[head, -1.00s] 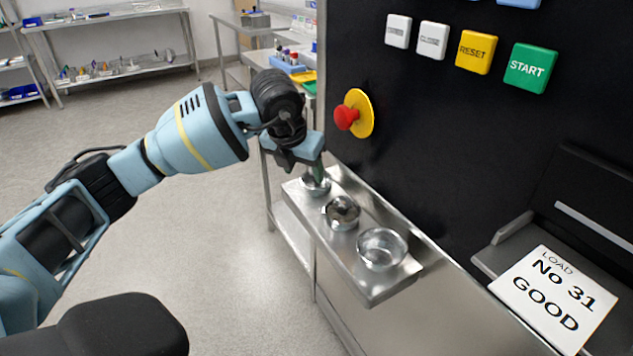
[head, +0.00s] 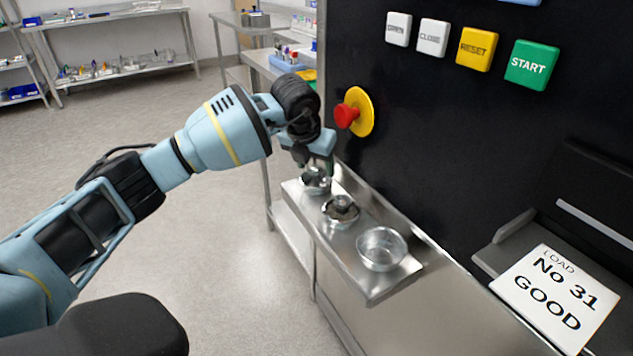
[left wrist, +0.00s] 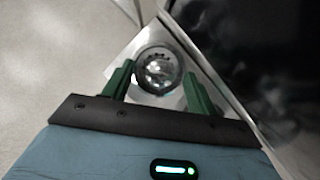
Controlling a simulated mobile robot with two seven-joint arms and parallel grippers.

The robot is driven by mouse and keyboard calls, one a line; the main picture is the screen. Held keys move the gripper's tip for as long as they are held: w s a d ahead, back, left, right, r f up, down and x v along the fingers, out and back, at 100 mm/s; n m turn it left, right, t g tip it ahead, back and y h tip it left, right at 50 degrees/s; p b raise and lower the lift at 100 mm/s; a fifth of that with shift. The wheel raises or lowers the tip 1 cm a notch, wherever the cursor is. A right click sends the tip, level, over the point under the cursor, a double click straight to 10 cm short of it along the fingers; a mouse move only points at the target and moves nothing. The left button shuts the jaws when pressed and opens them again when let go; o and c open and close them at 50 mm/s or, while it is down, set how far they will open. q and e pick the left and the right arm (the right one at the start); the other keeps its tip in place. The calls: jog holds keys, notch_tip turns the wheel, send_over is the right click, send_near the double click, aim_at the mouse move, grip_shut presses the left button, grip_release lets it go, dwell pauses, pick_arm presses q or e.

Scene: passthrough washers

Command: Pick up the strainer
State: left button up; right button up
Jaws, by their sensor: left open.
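Three round metal vessels stand in a row on a steel shelf (head: 335,252) on the machine front. The far one (head: 316,182) is partly hidden by my left gripper (head: 316,166); I cannot tell for sure which is the strainer. The middle one (head: 340,212) has dark contents or markings, and the near one (head: 382,250) looks empty. In the left wrist view, a shiny round vessel with dark spots near its far rim (left wrist: 157,70) lies between the two green fingers of my open left gripper. Contact cannot be told. My right gripper is out of view.
The black machine panel (head: 420,130) rises right beside the shelf, with a red stop button (head: 346,115) close to my left wrist. A card (head: 555,300) lies at the right. Steel tables (head: 262,60) stand behind. Open floor (head: 200,260) lies left of the shelf.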

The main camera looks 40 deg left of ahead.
aim_at(314, 169)
pick_arm(q)
jog(key=shift+f, duration=0.15)
grip_shut()
dwell(0.4)
jog(key=shift+r, duration=0.2)
jog(key=shift+r, duration=0.2)
notch_tip(314, 169, up, 6)
jog(key=shift+r+p, duration=0.1)
jog(key=shift+p, duration=0.25)
jog(key=s+a+b, duration=0.1)
jog(key=s+a, duration=0.2)
jog(key=s, duration=0.6)
jog(key=s+a+b, duration=0.1)
jog(key=s+a, duration=0.3)
jog(key=s, duration=0.5)
jog(key=shift+s+a, duration=0.15)
jog(key=shift+a, duration=0.15)
